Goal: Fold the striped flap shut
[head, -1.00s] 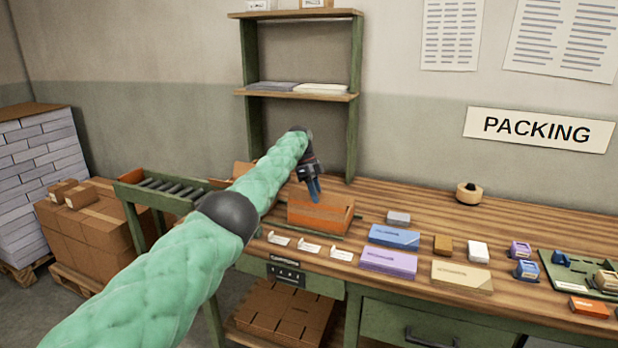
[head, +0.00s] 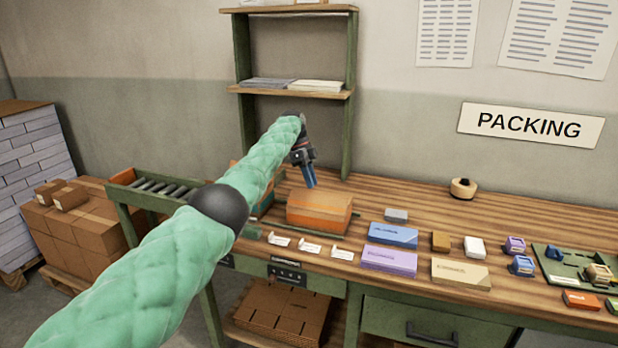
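An orange-brown box (head: 320,213) sits on the wooden packing table, left of the middle. Its top looks mostly covered by panels with a lighter orange band along the front; stripes on a flap are too small to make out. My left gripper (head: 310,186) points down just behind and above the box's left half, its blue fingertips close together with nothing seen between them. Whether the fingertips touch the box cannot be told. My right gripper is not in view.
Blue (head: 393,235), purple (head: 389,259) and tan (head: 460,273) flat boxes lie right of the orange box. Several small cards line the front edge. A green shelf (head: 347,120) stands behind. A roller conveyor (head: 160,187) is at the left.

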